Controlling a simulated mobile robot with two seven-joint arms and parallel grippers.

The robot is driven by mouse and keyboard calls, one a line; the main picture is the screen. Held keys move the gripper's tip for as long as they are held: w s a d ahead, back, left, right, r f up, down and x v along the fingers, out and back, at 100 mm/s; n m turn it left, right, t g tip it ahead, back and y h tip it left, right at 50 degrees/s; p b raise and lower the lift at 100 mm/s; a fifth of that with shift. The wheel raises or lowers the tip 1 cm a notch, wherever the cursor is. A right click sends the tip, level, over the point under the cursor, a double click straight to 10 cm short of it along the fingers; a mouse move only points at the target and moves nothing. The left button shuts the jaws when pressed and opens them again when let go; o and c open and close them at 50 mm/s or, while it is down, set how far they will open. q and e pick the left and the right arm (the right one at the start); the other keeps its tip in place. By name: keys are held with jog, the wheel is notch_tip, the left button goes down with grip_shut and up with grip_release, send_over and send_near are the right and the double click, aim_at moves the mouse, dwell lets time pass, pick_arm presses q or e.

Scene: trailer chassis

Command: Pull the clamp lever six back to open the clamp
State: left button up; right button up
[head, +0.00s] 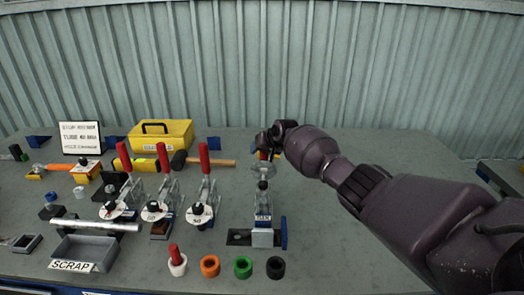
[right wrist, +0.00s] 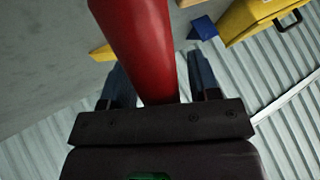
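The clamp (head: 262,212) with a small white label, hard to read, stands apart at the middle of the bench. Its lever rises toward my right gripper (head: 268,138), which covers much of the upper part in the head view. In the right wrist view a red lever handle (right wrist: 140,45) runs down between the two fingers of my right gripper (right wrist: 162,78). The fingers are apart, with a gap showing between the handle and the right-hand finger. Whether the other finger touches the handle I cannot tell. My left gripper is not in view.
Several clamps with upright red levers (head: 204,158) stand to the left. Coloured rings (head: 243,267) lie in front, beside a scrap tray (head: 62,267). A yellow toolbox (head: 175,134) and a hammer (head: 215,162) are behind. The bench right of the clamp is bare beneath my arm.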

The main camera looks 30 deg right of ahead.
jog(key=shift+r, duration=0.1)
jog(key=shift+s+r, duration=0.1)
jog(key=shift+r, duration=0.15)
jog(key=p+v, duration=0.4)
jog(key=v, duration=0.6)
jog(key=shift+s, duration=0.2)
jog(key=shift+f, duration=0.1)
